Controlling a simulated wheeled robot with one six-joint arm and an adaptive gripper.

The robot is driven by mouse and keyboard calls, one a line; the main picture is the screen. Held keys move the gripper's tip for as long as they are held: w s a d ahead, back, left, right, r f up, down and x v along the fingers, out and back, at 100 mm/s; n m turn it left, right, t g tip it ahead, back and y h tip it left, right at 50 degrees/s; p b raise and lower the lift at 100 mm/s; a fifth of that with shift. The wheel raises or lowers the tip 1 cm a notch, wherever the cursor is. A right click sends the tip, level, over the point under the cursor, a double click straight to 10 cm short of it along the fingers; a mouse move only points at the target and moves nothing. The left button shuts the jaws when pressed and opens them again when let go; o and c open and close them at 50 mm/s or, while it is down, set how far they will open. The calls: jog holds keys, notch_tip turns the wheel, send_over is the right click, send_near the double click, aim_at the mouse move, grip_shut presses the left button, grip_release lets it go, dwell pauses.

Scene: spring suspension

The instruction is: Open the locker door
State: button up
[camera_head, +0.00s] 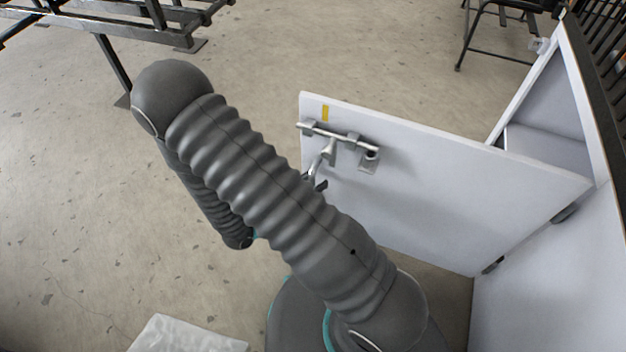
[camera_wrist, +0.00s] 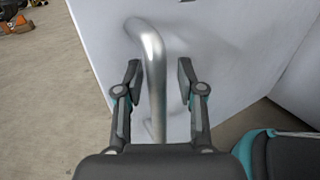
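The white locker door (camera_head: 430,190) stands swung wide open from the locker (camera_head: 545,270), whose inside shows at the right in the head view. A metal bolt latch with a handle (camera_head: 335,135) is on the door near its free edge. In the wrist view the door (camera_wrist: 235,50) fills the upper middle, and its curved metal handle (camera_wrist: 155,75) runs between my fingers. My gripper (camera_wrist: 158,82) is open, one finger on each side of the handle, with gaps showing on both sides. In the head view my arm hides most of the gripper.
A dark metal rack (camera_head: 120,25) stands at the upper left. A dark stool (camera_head: 505,30) stands at the back right, near dark railings (camera_head: 605,40). A pale slab (camera_head: 185,335) lies at the lower front. The concrete floor (camera_head: 70,210) at the left is clear.

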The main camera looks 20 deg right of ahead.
jog(key=shift+a, duration=0.25)
jog(key=v, duration=1.1)
jog(key=shift+s+a, duration=0.2)
jog(key=shift+a, duration=0.15)
